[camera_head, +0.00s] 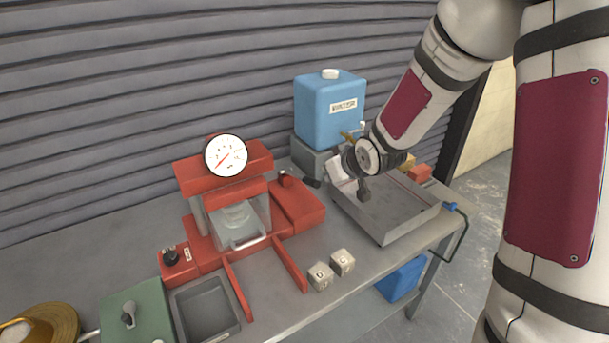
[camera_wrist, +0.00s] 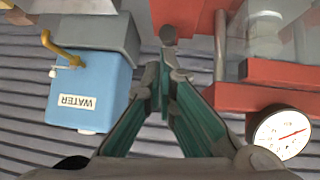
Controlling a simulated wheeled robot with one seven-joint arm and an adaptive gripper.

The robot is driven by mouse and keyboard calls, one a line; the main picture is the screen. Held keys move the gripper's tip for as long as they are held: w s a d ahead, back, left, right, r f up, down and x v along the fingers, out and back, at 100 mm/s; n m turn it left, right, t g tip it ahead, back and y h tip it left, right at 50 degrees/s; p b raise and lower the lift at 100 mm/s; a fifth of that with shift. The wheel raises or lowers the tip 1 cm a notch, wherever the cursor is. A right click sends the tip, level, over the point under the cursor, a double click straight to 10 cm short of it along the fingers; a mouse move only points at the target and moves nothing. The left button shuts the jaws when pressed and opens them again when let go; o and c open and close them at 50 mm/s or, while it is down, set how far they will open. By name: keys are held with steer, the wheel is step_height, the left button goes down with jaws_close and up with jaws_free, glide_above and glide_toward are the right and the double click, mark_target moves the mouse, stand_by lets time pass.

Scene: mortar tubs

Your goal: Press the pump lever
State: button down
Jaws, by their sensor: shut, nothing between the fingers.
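The red pump body (camera_head: 298,203) is joined to the right side of the red press (camera_head: 220,182). Its lever appears to end in a dark grip (camera_head: 312,182) pointing right, towards the blue tank. In the wrist view the dark rounded grip (camera_wrist: 168,36) lies at the edge of the red pump body (camera_wrist: 188,14). My gripper (camera_wrist: 167,75) is shut and empty, with its green-sided fingers converging close to the grip. I cannot tell whether they touch it. In the head view my gripper is above the metal tray's left end, to the right of the grip, partly hidden by my wrist.
A blue water tank (camera_head: 330,112) with a tap stands behind, close to my gripper. The metal tray (camera_head: 388,226) is at right. The round gauge (camera_head: 225,155) tops the press. Two grey cubes (camera_head: 331,269), an empty grey tub (camera_head: 206,311) and a green box (camera_head: 136,309) are in front.

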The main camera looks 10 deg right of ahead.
steer(key=shift+w+d+r+m+t+y+b, duration=0.2)
steer(key=shift+w+d+r+m+y, duration=0.2)
steer(key=shift+r, duration=0.45)
steer(key=shift+w+d+r+m+t+y+b, duration=0.25)
steer(key=shift+d+r+y, duration=0.2)
steer(key=shift+r, duration=0.35)
steer(key=shift+w+d+r+m+t+y+b, duration=0.2)
steer(key=shift+w+d+r+m+y, duration=0.2)
steer(key=shift+r, duration=0.45)
steer(key=w+a+f+b, duration=0.3)
steer(key=w+f, duration=0.3)
steer(key=f, duration=0.3)
steer(key=shift+a+f, duration=0.15)
steer(key=shift+a, duration=0.05)
steer(key=shift+f, duration=0.1)
